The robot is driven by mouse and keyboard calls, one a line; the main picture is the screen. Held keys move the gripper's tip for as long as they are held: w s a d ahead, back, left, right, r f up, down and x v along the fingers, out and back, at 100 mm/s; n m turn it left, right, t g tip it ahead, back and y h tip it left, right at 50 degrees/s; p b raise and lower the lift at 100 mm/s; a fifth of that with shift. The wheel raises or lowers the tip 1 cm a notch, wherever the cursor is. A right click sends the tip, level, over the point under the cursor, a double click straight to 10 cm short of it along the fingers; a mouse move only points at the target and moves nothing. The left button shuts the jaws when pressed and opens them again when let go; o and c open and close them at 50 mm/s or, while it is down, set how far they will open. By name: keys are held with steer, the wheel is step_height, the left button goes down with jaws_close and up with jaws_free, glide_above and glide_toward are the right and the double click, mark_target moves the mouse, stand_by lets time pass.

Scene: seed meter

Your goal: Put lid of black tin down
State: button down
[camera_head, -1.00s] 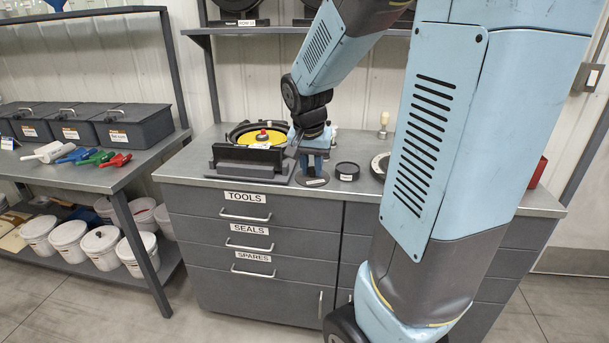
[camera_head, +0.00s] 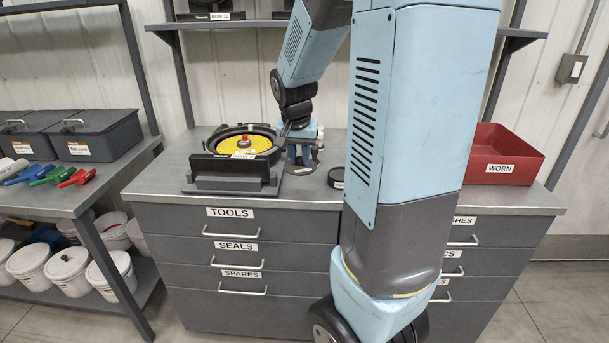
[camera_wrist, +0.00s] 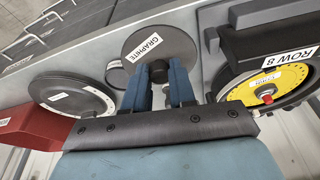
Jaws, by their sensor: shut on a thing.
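My gripper (camera_wrist: 160,92) is shut on the black knob of a round grey lid marked GRAPHITE (camera_wrist: 173,42), the lid of the black tin. In the head view my gripper (camera_head: 303,152) is low over the counter, right of the seed meter; whether the lid touches the counter I cannot tell. The black tin (camera_head: 337,178) stands on the counter just right of my gripper, partly hidden by my arm. In the wrist view a dark round edge beside the lid may be the tin, mostly covered.
The black seed meter (camera_head: 215,181) with a yellow disc (camera_head: 250,145) stands close left of my gripper. A red WORN bin (camera_head: 500,168) is on the counter's right end. A round plate (camera_wrist: 68,97) lies beyond the lid. Counter between tin and bin is largely hidden by my arm.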

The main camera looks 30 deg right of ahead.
steer(key=w+d+f, duration=0.4)
steer(key=f, duration=0.1)
steer(key=shift+w+d+f, duration=0.2)
steer(key=shift+w+f, duration=0.1)
steer(key=shift+w, duration=0.05)
steer(key=shift+w+d+f, duration=0.3)
steer(key=shift+f, duration=0.2)
steer(key=shift+w+d+f, duration=0.25)
steer(key=shift+f, duration=1.65)
steer(key=shift+f, duration=0.15)
steer(key=c, duration=0.9)
jaws_free()
